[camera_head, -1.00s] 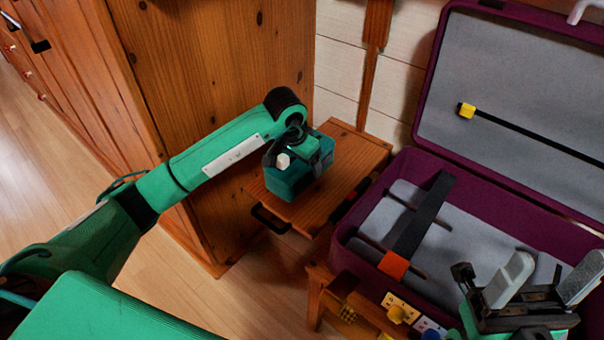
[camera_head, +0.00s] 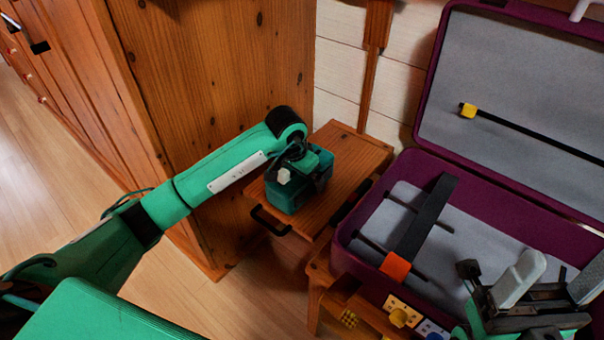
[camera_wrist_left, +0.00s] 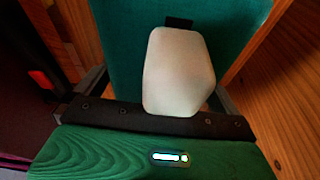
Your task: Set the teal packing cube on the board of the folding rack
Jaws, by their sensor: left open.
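The teal packing cube (camera_head: 288,196) is at the front part of the folding rack's wooden board (camera_head: 352,160) in the head view. It appears to rest on the board, partly covered by my gripper. My left gripper (camera_head: 297,176) is over the cube from above, open, with its fingers around or against it; exact contact is hidden. In the left wrist view the cube's teal face (camera_wrist_left: 115,40) fills the area behind one pale finger. My right gripper (camera_head: 550,285) is open and empty at the lower right, over the suitcase's near side.
An open purple suitcase (camera_head: 350,248) with grey lining stands right of the board, holding a dark strap with an orange end (camera_head: 396,266). A tall wooden cabinet (camera_head: 225,100) stands close behind my left arm. A black handle (camera_head: 268,222) is on the board's front edge. Bare board lies behind the cube.

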